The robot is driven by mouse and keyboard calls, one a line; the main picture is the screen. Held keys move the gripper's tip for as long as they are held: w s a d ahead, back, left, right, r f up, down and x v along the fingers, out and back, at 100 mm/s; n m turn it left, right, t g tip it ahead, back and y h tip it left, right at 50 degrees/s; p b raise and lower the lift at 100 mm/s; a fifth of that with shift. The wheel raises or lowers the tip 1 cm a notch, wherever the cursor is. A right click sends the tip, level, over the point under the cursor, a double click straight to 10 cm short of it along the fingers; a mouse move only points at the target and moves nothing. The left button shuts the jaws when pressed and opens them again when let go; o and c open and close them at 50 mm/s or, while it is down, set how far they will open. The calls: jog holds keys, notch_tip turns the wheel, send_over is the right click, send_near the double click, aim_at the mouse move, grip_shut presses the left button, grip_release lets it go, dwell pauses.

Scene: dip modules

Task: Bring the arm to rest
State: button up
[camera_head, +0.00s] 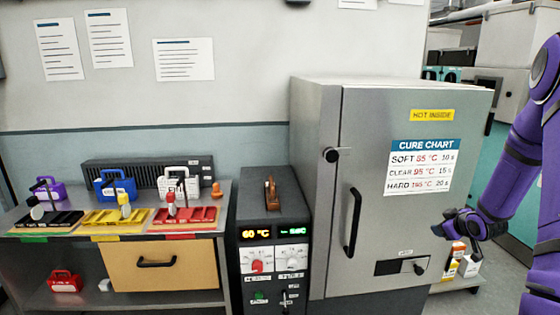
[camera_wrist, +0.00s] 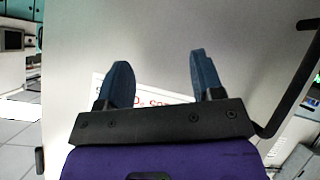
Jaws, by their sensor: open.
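My purple arm (camera_head: 520,150) stands at the right edge of the head view. My gripper (camera_head: 440,230) is in front of the right part of the grey oven door, below the cure chart. In the wrist view my gripper (camera_wrist: 158,82) has its two blue fingers spread apart with nothing between them. Part of the cure chart (camera_wrist: 160,97) shows behind the fingers. I cannot tell how far the fingertips are from the door.
The grey oven (camera_head: 370,240) has a black door handle (camera_head: 351,222) and looks closed. A control box (camera_head: 272,215) stands left of it. A bench holds coloured trays (camera_head: 118,219) and small modules (camera_head: 115,185). Small boxes (camera_head: 468,266) sit on a low shelf beneath my gripper.

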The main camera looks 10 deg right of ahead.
jog(key=s+a+r+m+g+h, duration=0.1)
jog(key=s+a+r, duration=0.2)
jog(key=a+r, duration=0.65)
jog(key=s+a+r+m+g+h, duration=0.1)
jog(key=s+a+r+g, duration=0.15)
jog(key=a+r, duration=0.7)
jog(key=s+a+r+y, duration=0.1)
jog(key=s+a+r, duration=0.2)
jog(key=s+a, duration=0.2)
jog(key=s+a+r+m+g+y, duration=0.1)
jog(key=s+a+r, duration=0.2)
jog(key=s, duration=0.9)
jog(key=s+a+r+m+g+y, duration=0.1)
jog(key=s+a+r, duration=0.3)
jog(key=s+a, duration=0.4)
jog(key=shift+s+a+y, duration=0.15)
jog(key=shift+s+y, duration=0.2)
jog(key=shift+y, duration=0.15)
